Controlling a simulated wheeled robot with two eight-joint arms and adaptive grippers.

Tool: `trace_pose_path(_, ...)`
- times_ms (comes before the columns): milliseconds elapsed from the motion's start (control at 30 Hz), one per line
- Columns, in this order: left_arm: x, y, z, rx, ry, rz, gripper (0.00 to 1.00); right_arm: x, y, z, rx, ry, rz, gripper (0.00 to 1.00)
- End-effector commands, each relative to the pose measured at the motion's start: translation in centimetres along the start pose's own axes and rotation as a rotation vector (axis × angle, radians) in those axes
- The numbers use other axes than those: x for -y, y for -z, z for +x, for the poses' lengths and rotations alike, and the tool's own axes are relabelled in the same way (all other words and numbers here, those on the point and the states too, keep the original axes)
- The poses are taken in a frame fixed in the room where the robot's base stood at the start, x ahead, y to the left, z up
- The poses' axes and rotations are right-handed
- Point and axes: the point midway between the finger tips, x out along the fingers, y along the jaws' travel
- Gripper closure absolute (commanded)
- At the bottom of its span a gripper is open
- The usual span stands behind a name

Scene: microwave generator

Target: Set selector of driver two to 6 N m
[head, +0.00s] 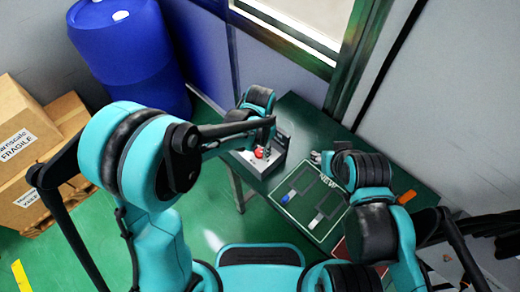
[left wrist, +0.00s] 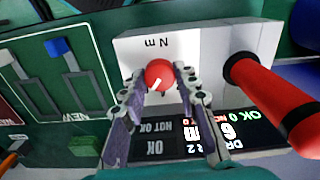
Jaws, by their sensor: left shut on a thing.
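The driver unit is a pale box (head: 277,160) at the left end of the green table. In the left wrist view, the box (left wrist: 200,45) appears upside down, with "N m" printed beside a round red selector knob (left wrist: 159,73). A white mark on the knob points down and left in that picture. My left gripper (left wrist: 161,84) is shut on the knob, one finger on each side. The dark display (left wrist: 240,128) shows a large 6 and part of "DRIVER 2", partly covered by a finger. My right gripper (head: 317,157) is over the table, too small to judge.
A red-handled driver (left wrist: 270,95) stands close beside the knob in the left wrist view. A green board (head: 312,203) with outlined slots and a blue-ended piece lies on the table. A blue barrel (head: 125,50) and cardboard boxes (head: 30,130) stand at left.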

Motion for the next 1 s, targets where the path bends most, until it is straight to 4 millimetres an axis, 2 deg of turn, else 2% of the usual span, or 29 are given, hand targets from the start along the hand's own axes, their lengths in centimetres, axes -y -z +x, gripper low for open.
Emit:
trace_pose_path(533, 0.0, -0.02, -0.01, 0.001, 0.0, 0.031, 0.99, 0.0, -0.02, 0.03, 0.0, 0.0, 0.0, 0.6)
trace_pose_path(567, 0.0, -0.02, -0.01, 0.001, 0.0, 0.031, 0.67, 0.0, -0.02, 0.03, 0.0, 0.0, 0.0, 0.6)
trace_pose_path(633, 0.0, -0.01, -0.01, 0.001, 0.0, 0.031, 0.49, 0.0, -0.02, 0.03, 0.0, 0.0, 0.0, 0.6)
trace_pose_path(1000, 0.01, 0.02, -0.39, 0.0, 0.0, 0.03, 0.49, 0.0, -0.02, 0.03, 0.0, 0.0, 0.0, 0.6)
